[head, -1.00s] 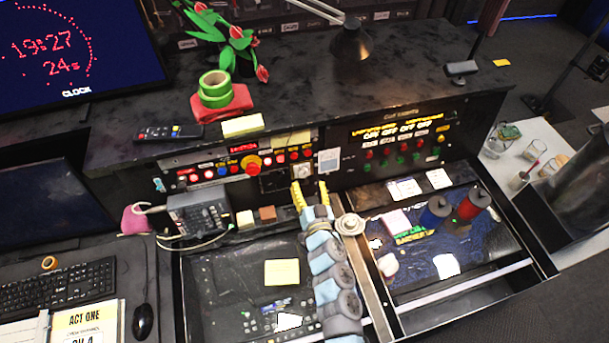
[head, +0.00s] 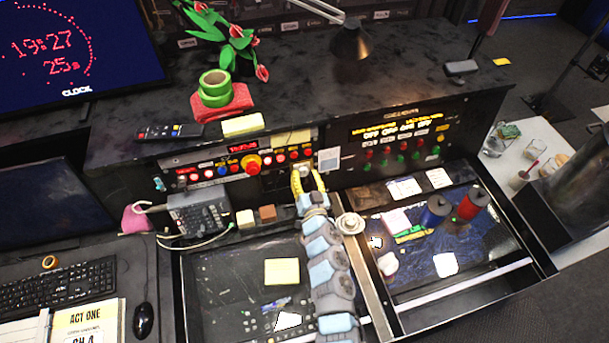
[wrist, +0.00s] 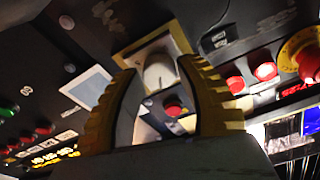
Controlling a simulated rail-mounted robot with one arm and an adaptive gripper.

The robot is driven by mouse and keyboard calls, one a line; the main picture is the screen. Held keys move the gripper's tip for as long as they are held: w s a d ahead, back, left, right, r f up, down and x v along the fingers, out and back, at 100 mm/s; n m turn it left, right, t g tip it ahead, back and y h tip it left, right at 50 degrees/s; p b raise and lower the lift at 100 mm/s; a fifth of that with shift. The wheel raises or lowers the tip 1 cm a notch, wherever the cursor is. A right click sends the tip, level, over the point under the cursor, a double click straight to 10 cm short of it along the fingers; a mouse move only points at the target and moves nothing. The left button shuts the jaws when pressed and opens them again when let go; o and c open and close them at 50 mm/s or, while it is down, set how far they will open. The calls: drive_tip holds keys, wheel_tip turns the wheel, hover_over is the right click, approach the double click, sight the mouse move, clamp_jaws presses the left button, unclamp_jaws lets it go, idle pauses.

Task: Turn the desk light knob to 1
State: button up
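The white round knob (wrist: 158,75) sits on a pale square plate on the dark panel in the wrist view. In the head view it shows only partly behind my fingertips. My gripper (wrist: 157,66) has its two yellow fingers apart, with the knob between or just beyond the tips. I cannot tell whether either finger touches it. In the head view my gripper (head: 308,179) reaches up to the panel at the knob. The desk lamp (head: 350,40) stands on top of the console, its shade showing a faint warm tint.
A large red button with a yellow collar (head: 252,165) and several small buttons lie left of the knob. A white card (head: 329,160) is just right of it. A small red button (wrist: 174,107) shows between my fingers. Desk trays (head: 225,330) lie below my arm.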

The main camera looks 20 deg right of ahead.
clamp_jaws()
drive_tip(key=shift+n, duration=0.3)
drive_tip(key=n+y+b, duration=0.1)
drive_tip(key=n, duration=0.4)
drive_tip(key=shift+a+f+b, duration=0.1)
drive_tip(key=shift+f+b, duration=0.05)
drive_tip(key=shift+b, duration=0.25)
drive_tip(key=n+y+b, duration=0.1)
drive_tip(key=n, duration=0.4)
drive_tip(key=n+y+b, duration=0.1)
drive_tip(key=n+b, duration=0.1)
drive_tip(key=n, duration=0.5)
drive_tip(key=shift+g, duration=0.4)
drive_tip(key=n, duration=0.2)
drive_tip(key=n+b, duration=0.1)
drive_tip(key=n, duration=0.2)
drive_tip(key=shift+n+g+y, duration=0.3)
drive_tip(key=shift+g, duration=0.1)
